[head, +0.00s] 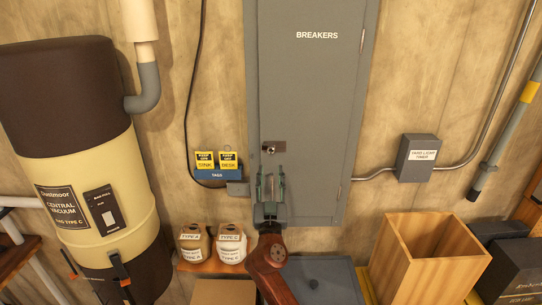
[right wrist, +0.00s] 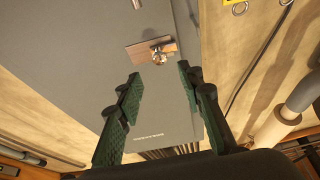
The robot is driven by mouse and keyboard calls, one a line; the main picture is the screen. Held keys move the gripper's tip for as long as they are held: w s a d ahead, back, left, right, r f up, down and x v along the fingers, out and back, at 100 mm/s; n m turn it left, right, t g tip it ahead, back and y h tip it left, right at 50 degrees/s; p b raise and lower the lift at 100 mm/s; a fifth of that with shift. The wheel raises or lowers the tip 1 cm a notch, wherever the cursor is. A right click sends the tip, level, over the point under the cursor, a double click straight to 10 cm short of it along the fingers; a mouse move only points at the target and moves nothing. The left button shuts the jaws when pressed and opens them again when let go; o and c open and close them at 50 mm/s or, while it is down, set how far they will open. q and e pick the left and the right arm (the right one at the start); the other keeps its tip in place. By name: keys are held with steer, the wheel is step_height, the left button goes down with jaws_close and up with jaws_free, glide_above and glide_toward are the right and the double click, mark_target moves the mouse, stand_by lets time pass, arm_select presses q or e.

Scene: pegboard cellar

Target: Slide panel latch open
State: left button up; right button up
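The panel latch (head: 273,147) is a small metal slide with a knob, low on the left side of the grey breaker panel door (head: 310,95). In the right wrist view the latch (right wrist: 151,50) is a brownish plate with a shiny knob, beyond the fingertips. My right gripper (head: 270,172) is just below the latch in the head view. Its green-padded fingers (right wrist: 160,85) are spread apart with nothing between them, and they do not appear to touch the latch. My left gripper is in neither view.
A blue tag rack (head: 218,174) with yellow tags hangs left of the door. A grey timer box (head: 417,154) is on the wall to the right. A central vacuum (head: 85,185) stands far left.

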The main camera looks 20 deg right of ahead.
mark_target(271, 151)
steer(key=p+x, duration=0.2)
steer(key=x, duration=0.5)
steer(key=shift+r, duration=0.1)
steer(key=shift+w, duration=0.35)
steer(key=shift+c, duration=0.2)
jaws_close()
